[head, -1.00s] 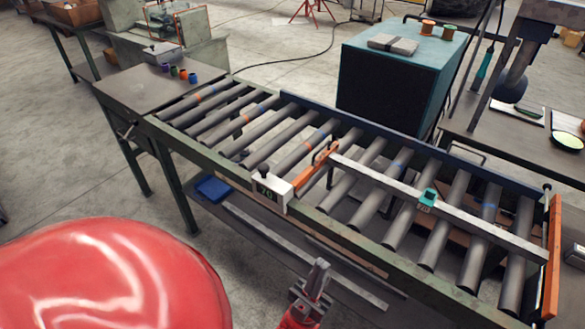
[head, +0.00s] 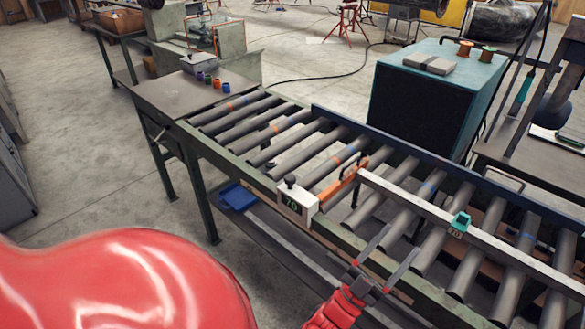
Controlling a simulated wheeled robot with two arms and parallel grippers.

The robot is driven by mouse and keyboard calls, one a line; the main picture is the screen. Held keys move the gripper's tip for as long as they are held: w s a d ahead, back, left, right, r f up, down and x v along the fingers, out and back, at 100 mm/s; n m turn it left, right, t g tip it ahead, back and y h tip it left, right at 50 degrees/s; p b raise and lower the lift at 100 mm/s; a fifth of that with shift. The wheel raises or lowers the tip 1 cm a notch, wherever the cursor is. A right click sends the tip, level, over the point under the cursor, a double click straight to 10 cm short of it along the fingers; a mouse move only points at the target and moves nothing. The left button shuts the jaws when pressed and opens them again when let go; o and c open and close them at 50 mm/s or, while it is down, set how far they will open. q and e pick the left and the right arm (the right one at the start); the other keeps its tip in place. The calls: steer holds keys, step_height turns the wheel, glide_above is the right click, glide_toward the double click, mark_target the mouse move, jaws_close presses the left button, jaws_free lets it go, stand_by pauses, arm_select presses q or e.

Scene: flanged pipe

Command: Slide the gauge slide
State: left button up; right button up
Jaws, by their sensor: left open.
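A teal clip (head: 460,222) with a small number label sits on the long grey bar (head: 415,205) to the right. I cannot tell for sure which of these is the gauge slide. My left gripper (head: 397,246) is open and empty, in front of the bar, right of the white block and lower left of the teal clip. My right gripper is not in view.
The roller conveyor (head: 228,160) runs across the view, with a blue tray (head: 238,198) below it. Small coloured cups (head: 215,83) stand on the table at its left end. A teal cabinet (head: 410,98) stands behind. Open floor lies at left.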

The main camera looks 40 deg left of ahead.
arm_select(q)
steer(key=w+a+f+n+g+y+b, duration=0.1)
steer(key=w+a+f+n+g+y, duration=0.25)
steer(key=a+y, duration=0.3)
steer(key=n+g+y+b, duration=0.3)
steer(key=n+g+y, duration=0.7)
steer(key=n+y, duration=0.15)
glide_toward(290, 185)
steer(key=shift+m+t, duration=0.25)
steer(key=shift+m, duration=0.25)
steer(key=b+x, duration=0.2)
steer(key=b, duration=0.3)
steer(key=b+x, duration=0.2)
steer(key=b, duration=0.4)
steer(key=shift+w+a+r, duration=0.2)
steer(key=shift+r, duration=0.05)
steer(key=x, duration=0.9)
steer(key=shift+a+r+p, duration=0.1)
steer(key=shift+r+p, duration=0.3)
jaws_close()
